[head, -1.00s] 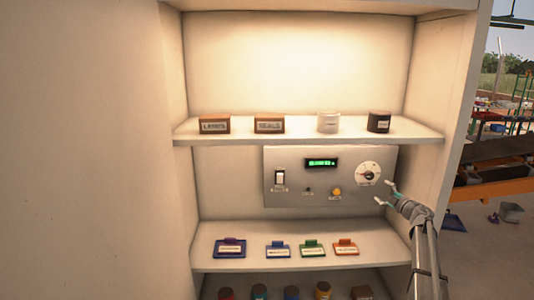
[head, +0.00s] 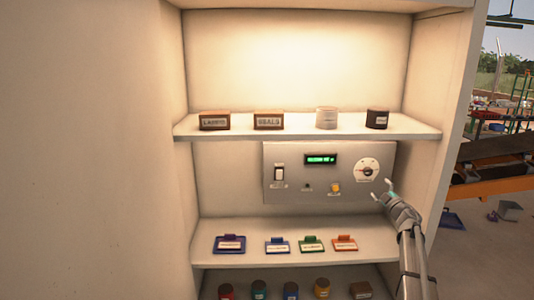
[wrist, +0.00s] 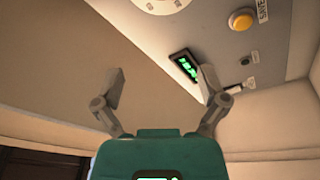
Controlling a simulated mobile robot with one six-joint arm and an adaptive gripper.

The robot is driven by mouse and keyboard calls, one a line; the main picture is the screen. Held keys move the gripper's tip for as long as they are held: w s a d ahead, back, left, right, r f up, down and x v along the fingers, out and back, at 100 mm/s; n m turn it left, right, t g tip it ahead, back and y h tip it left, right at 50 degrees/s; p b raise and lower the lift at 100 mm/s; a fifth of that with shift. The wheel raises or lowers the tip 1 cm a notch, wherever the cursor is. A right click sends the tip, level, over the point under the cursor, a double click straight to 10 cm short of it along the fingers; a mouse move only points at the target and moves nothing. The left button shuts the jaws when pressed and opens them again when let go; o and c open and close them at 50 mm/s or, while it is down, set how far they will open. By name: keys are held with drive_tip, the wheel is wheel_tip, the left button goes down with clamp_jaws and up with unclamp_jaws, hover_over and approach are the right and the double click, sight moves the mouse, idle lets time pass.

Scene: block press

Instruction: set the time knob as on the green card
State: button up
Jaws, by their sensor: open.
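The time knob is a round white dial (head: 367,170) with a dark centre and a red mark, at the right of the grey panel (head: 300,191). Its setting is too small to read. It may be the white disc (wrist: 160,4) cut off at the top edge of the wrist view. The green card (head: 311,244) stands on the shelf below, between a blue and an orange card; its writing is unreadable. My gripper (head: 382,190) is open and empty, just below and right of the dial, apart from it. Its spread fingers also show in the wrist view (wrist: 160,80).
The panel also has a white switch (head: 279,173), a green display (head: 321,159) and a yellow button (head: 335,188). Labelled boxes and jars stand on the shelf (head: 200,131) above. The cabinet's right wall (head: 440,130) is close beside my arm.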

drive_tip(key=s+a+f+m+g+h+b, duration=0.2)
drive_tip(key=s+a+f+m+g+h, duration=0.3)
drive_tip(key=s+f+m, duration=0.3)
drive_tip(key=s+a+f+m+g+h+b, duration=0.35)
drive_tip(key=s+a+f+m+g, duration=0.2)
drive_tip(key=s+f, duration=0.5)
drive_tip(key=s+a+f+g+y, duration=0.1)
drive_tip(key=s+a+f+g, duration=0.2)
drive_tip(key=s+a, duration=0.2)
drive_tip(key=s+a+f+g+y+b, duration=0.1)
drive_tip(key=s+a+f+g+y, duration=0.1)
drive_tip(key=s+a, duration=0.4)
drive_tip(key=s+a+f+g+y+b, duration=0.1)
drive_tip(key=s+a+f+g, duration=0.3)
drive_tip(key=s, duration=0.7)
wheel_tip(320, 180, down, 2)
drive_tip(key=shift+s+a+f+y, duration=0.1)
drive_tip(key=shift+s+a+y, duration=0.1)
drive_tip(key=shift+a+y, duration=0.6)
drive_tip(key=shift+a+h, duration=0.2)
drive_tip(key=shift+h, duration=0.05)
